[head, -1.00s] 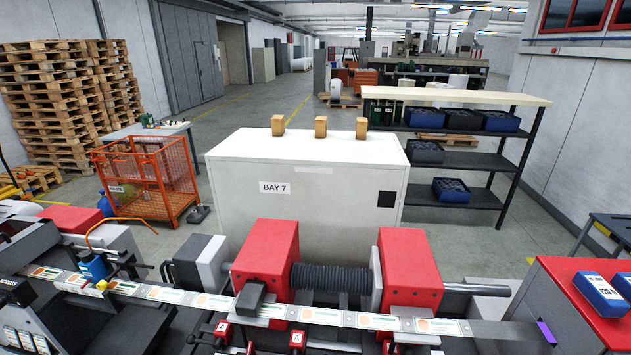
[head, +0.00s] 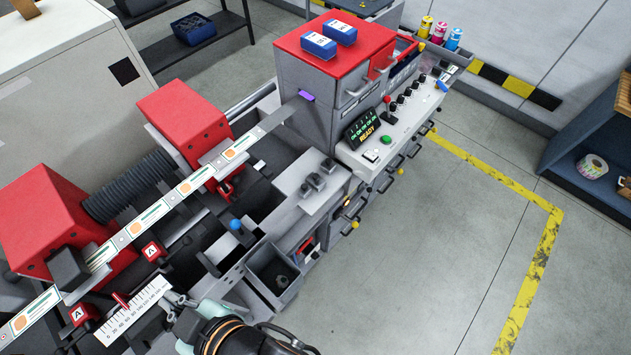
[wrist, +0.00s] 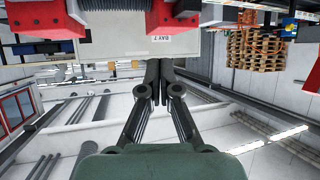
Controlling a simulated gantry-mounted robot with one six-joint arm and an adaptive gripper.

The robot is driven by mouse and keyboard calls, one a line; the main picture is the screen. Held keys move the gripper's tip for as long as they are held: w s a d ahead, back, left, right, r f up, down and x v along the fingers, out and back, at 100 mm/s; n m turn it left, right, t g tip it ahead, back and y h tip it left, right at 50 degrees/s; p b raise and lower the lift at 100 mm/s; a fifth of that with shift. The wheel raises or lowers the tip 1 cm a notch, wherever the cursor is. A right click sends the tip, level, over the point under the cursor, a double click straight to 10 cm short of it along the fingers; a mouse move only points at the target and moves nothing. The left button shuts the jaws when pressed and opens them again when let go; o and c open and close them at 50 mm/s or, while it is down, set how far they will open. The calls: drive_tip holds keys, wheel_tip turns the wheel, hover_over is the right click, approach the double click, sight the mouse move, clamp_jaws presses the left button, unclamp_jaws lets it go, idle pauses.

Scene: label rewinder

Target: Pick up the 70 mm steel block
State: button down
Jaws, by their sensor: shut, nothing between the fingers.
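My gripper (wrist: 159,76) shows in the wrist view, where its two dark fingers are together with nothing between them. It is in the air, with the white cabinet behind the fingertips. Several small dark grey metal blocks (head: 314,183) stand on a light grey plate (head: 318,202) right of the machine's middle, apart from my arm. I cannot tell which of them, if any, is the 70 mm one.
A paper web (head: 185,187) runs diagonally past red housings (head: 184,122). A white scale plate (head: 133,308) and an open grey bin (head: 273,272) lie near my arm. Blue boxes (head: 318,46) sit on the red-topped cabinet (head: 349,52).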

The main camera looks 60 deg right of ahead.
unclamp_jaws()
idle(0.6)
